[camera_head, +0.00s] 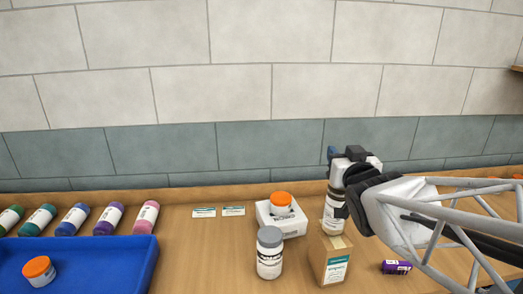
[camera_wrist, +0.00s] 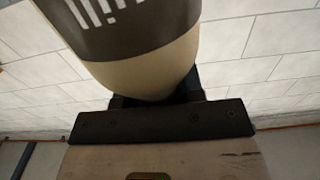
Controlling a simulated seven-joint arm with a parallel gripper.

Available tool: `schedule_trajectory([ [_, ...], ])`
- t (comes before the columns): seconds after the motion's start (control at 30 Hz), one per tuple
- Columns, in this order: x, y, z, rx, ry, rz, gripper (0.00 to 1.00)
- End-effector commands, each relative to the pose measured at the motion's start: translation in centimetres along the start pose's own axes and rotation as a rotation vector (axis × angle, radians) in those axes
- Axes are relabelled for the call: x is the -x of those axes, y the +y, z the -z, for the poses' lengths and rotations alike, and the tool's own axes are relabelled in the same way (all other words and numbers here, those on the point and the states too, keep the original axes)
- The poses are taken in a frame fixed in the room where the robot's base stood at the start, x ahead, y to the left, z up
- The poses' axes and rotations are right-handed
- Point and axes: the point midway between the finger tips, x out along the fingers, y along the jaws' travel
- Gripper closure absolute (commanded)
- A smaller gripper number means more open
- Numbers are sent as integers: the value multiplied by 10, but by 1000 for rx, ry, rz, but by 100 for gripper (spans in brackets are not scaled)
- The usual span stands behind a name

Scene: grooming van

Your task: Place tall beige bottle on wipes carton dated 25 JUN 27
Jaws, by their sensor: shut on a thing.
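The tall beige bottle (camera_head: 332,214), with a dark label band, is upright in my gripper (camera_head: 341,188). In the wrist view the bottle (camera_wrist: 150,72) fills the top, its rounded beige end just over the dark gripper bar. A brown wipes carton (camera_head: 334,268) with a white and teal label stands directly below the bottle; its date is too small to read.
A grey-lidded jar (camera_head: 269,259) stands left of the carton, with a white box (camera_head: 293,228) holding an orange-lidded jar behind it. A purple can (camera_head: 396,267) lies to the right. A blue tray (camera_head: 115,262) and several lying bottles are at left. Two small cards (camera_head: 204,212) lie near the wall.

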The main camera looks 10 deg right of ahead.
Motion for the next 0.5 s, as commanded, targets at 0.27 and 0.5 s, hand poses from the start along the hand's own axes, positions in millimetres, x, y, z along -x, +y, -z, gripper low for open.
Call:
schedule_trajectory([
  [0.27,0,0,-12,0,2,-1,100],
  [0.5,0,0,-13,0,2,0,100],
])
